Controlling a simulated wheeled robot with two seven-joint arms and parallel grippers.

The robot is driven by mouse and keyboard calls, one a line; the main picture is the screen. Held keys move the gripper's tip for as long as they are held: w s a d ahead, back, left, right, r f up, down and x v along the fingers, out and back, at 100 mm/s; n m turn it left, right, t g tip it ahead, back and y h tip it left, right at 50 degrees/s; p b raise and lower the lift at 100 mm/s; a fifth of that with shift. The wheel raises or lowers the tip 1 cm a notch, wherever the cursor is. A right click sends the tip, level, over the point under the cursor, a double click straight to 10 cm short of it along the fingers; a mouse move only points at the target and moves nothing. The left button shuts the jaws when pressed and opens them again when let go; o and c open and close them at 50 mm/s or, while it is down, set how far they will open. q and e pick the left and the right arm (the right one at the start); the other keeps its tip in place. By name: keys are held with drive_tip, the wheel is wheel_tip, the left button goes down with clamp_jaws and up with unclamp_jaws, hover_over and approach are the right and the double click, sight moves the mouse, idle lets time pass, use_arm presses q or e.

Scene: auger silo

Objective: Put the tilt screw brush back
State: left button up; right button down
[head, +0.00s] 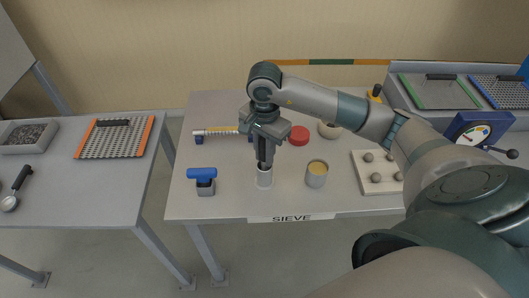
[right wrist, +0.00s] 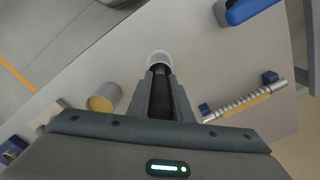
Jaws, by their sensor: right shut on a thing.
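My right gripper (head: 264,158) is shut on a dark, upright handle, which I take to be the brush (right wrist: 160,98). Its lower end goes down to a small white cup (head: 264,179) at the front of the SIEVE table; the cup also shows in the right wrist view (right wrist: 159,58). I cannot tell how deep the brush sits in the cup. The fingers hide much of the brush. A ribbed screw with a yellow strip (head: 218,131) lies across blue supports, behind and left of the gripper. My left gripper is not in view.
A blue-topped grey block (head: 203,174) stands left of the cup, and a grey tin with yellow contents (head: 316,174) stands right. A red round thing (head: 299,135) and a pale board with several grey balls (head: 377,186) are further right. Bare tabletop (head: 228,195) lies at the front.

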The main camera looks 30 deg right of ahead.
drive_tip(key=shift+f, duration=0.1)
drive_tip(key=c, duration=1.6)
unclamp_jaws()
drive_tip(key=shift+r, duration=0.2)
drive_tip(key=shift+r, duration=0.25)
wheel_tip(320, 180, up, 9)
drive_tip(key=b, duration=0.3)
drive_tip(key=shift+f, duration=0.1)
drive_tip(key=shift+r+b, duration=0.4)
drive_tip(key=shift+r, duration=0.9)
